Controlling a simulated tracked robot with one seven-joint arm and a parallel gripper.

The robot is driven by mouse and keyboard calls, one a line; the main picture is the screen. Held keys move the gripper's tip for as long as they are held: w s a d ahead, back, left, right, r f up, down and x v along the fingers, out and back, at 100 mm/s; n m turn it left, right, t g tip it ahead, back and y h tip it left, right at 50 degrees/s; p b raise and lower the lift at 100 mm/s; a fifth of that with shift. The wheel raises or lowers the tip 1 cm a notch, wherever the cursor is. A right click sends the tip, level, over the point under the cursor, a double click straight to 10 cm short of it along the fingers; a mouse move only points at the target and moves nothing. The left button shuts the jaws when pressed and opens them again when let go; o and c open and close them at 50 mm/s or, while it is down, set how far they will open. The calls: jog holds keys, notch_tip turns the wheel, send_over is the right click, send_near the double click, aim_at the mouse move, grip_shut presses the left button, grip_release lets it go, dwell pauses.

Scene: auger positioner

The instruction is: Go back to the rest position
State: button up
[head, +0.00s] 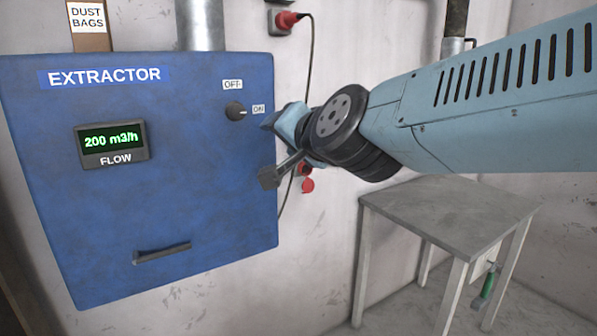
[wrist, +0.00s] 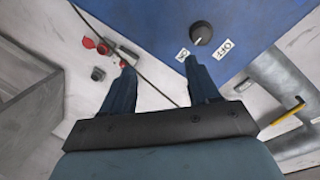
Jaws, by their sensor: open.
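My gripper (wrist: 158,75) is open and empty, its two fingers spread in the wrist view. In the head view my gripper (head: 268,150) is at the right edge of the blue extractor cabinet (head: 190,200), near the knob. The black knob (head: 235,111) sits between the OFF and ON labels, with its pale mark toward ON. The knob also shows in the wrist view (wrist: 201,33), beyond the right finger and apart from it. The green display (head: 112,138) reads 200 m3/h. My wrist hides part of the wall behind it.
A grey table (head: 440,212) stands at the lower right, below my arm. A grey duct (head: 200,25) rises from the cabinet. A handle (head: 162,252) juts from the cabinet front.

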jog(key=s+d+f+n+g+h, duration=0.1)
jog(key=s+d+f+g+h, duration=0.1)
jog(key=d, duration=0.6)
jog(key=s+d+f+n+g+h, duration=0.1)
jog(key=s+d+f+g+h, duration=0.1)
jog(key=s+d+f, duration=0.3)
jog(key=s+d+f+n+g+h, duration=0.2)
jog(key=s+d+f+g+h, duration=0.1)
jog(key=d, duration=1)
notch_tip(320, 180, down, 3)
jog(key=shift+s+r+g, duration=0.1)
jog(key=shift+s+g, duration=0.05)
jog(key=shift+g, duration=0.45)
